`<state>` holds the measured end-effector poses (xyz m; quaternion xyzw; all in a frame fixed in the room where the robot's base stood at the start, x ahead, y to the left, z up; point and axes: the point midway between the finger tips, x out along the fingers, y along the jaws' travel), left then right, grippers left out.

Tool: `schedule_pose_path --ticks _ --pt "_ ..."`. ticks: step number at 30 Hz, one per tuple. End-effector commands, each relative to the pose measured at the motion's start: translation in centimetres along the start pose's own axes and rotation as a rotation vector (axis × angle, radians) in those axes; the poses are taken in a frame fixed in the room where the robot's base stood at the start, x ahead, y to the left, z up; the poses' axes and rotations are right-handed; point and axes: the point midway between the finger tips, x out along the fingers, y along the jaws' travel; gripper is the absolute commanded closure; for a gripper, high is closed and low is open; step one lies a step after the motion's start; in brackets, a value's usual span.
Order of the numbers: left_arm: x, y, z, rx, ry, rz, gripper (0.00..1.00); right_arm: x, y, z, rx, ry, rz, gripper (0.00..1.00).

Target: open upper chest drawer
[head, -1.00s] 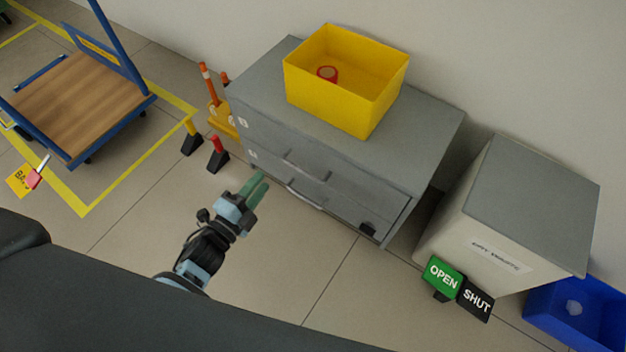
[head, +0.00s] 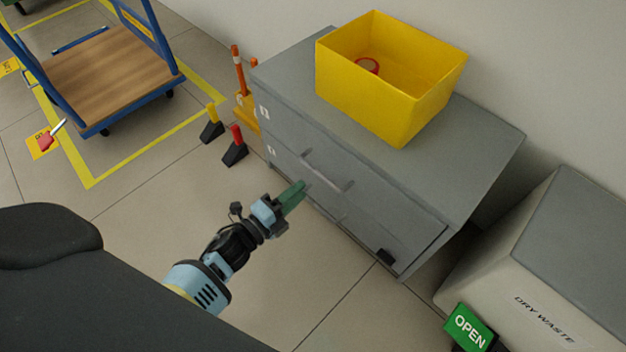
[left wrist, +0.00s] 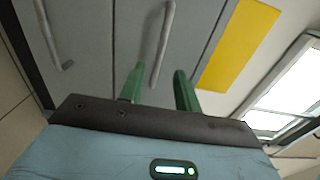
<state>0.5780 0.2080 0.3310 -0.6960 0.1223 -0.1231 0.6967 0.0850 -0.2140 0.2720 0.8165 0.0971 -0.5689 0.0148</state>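The grey chest (head: 480,150) stands against the wall with two drawer fronts that look shut. The upper drawer's bar handle (head: 328,172) is on the front facing me, and it also shows in the left wrist view (left wrist: 163,45). The lower handle (head: 328,208) is partly hidden in the head view and shows at left in the wrist view (left wrist: 50,35). My left gripper (head: 294,196) is open and empty, close to the chest front. In the wrist view its green fingers (left wrist: 159,88) lie either side of the upper handle's near end; contact cannot be told. My right gripper is not in view.
A yellow bin (head: 385,100) with a red ring-like item sits on the chest. A dry-waste box (head: 560,260) and a green OPEN sign (head: 468,327) stand at right. Black-based markers (head: 235,150) and a trolley (head: 105,80) are at left. Floor before the chest is clear.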

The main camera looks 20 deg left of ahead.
Motion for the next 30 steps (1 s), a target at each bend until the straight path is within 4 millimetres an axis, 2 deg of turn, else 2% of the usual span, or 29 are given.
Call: schedule_pose_path --ticks 3,10,15,22,23,30 --pt "2.0 0.2 0.0 -0.001 0.0 -0.002 0.67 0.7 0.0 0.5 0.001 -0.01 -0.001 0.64" --pt "4.8 0.1 0.0 -0.001 -0.001 -0.001 0.67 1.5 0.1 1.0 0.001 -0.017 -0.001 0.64" --pt "5.6 0.1 0.0 -0.002 -0.001 0.001 0.67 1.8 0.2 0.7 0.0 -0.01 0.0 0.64" --pt "5.6 0.0 0.0 -0.002 -0.001 0.0 0.67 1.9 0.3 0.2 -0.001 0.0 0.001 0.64" --pt "5.6 0.0 0.0 -0.002 -0.001 0.0 0.69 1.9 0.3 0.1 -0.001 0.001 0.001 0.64" --pt "5.6 0.0 0.0 -0.001 -0.001 0.0 1.0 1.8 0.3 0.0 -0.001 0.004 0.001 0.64"
